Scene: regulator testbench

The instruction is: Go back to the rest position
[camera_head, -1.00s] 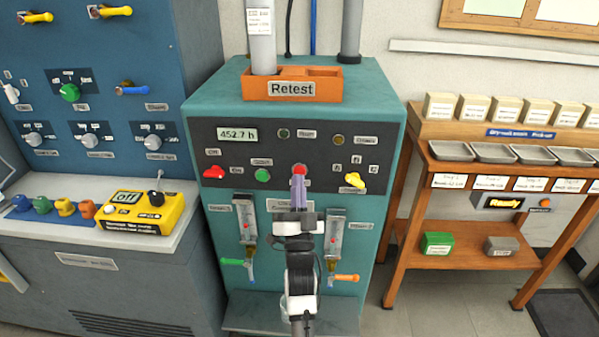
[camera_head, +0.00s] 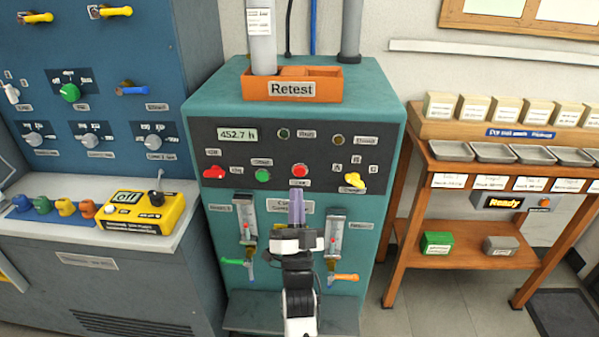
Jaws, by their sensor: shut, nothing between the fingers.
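My gripper (camera_head: 297,205) is in front of the teal cabinet (camera_head: 350,93), its purple-grey fingers shut and pointing up toward the panel. Nothing shows between the fingers. The fingertips appear a little below the red button (camera_head: 299,170) on the dark panel (camera_head: 320,148). My arm reaches up from the bottom middle of the view and hides part of the cabinet's lower front. The gap between the fingers and the cabinet front is hard to judge.
The panel also has a green button (camera_head: 262,175), a red knob (camera_head: 214,172) and a yellow knob (camera_head: 354,181). Two flow meters flank my gripper, with a green valve handle (camera_head: 232,262) and an orange one (camera_head: 346,277) below. A wooden rack (camera_head: 408,250) stands right, a blue cabinet (camera_head: 180,60) left.

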